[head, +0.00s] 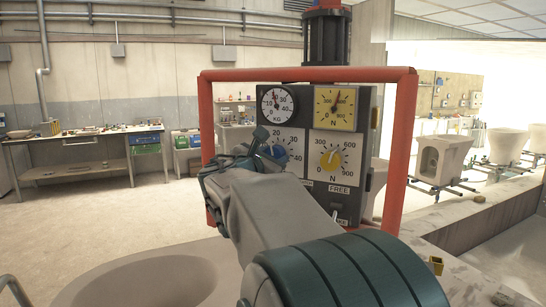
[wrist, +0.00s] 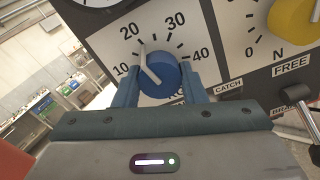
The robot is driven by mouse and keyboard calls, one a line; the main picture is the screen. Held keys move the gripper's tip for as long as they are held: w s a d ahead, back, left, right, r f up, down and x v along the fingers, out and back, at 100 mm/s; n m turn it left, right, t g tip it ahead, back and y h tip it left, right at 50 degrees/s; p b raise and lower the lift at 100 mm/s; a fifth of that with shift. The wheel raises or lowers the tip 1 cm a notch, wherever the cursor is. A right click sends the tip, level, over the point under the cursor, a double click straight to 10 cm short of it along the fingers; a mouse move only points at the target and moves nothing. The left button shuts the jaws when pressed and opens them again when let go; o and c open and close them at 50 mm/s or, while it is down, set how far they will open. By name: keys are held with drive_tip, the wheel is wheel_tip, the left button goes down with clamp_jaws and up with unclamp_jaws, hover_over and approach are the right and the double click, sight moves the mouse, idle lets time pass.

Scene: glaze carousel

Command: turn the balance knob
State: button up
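The balance knob is blue with a white pointer line. It sits on a white KG scale on the dark panel, in the middle of the wrist view (wrist: 162,73), and is partly hidden behind my gripper in the head view (head: 279,152). My gripper (wrist: 160,80) has one finger on each side of the knob. I see no clear gap, but cannot tell whether both fingers touch it. In the head view my gripper (head: 262,150) covers the panel's left part.
A white KG dial (head: 277,103) and a yellow N dial (head: 335,107) sit above. A yellow knob (head: 331,160) is to the right, with a lever (head: 337,214) below it near FREE. A red frame (head: 402,150) surrounds the panel. A workbench (head: 85,148) stands far left.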

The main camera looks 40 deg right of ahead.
drive_tip(key=shift+d, duration=0.2)
drive_tip(key=shift+a, duration=0.15)
drive_tip(key=shift+f+m+b, duration=0.25)
drive_tip(key=shift+m+b, duration=0.25)
drive_tip(key=shift+b, duration=0.4)
drive_tip(key=m+b, duration=0.2)
drive_tip(key=b, duration=0.1)
drive_tip(key=shift+f, duration=0.1)
drive_tip(key=m+b, duration=0.2)
drive_tip(key=b, duration=0.1)
drive_tip(key=shift+r+m, duration=0.2)
drive_tip(key=shift+m, duration=0.2)
drive_tip(key=o, duration=1)
drive_tip(key=shift+r, duration=0.15)
drive_tip(key=shift+a, duration=0.1)
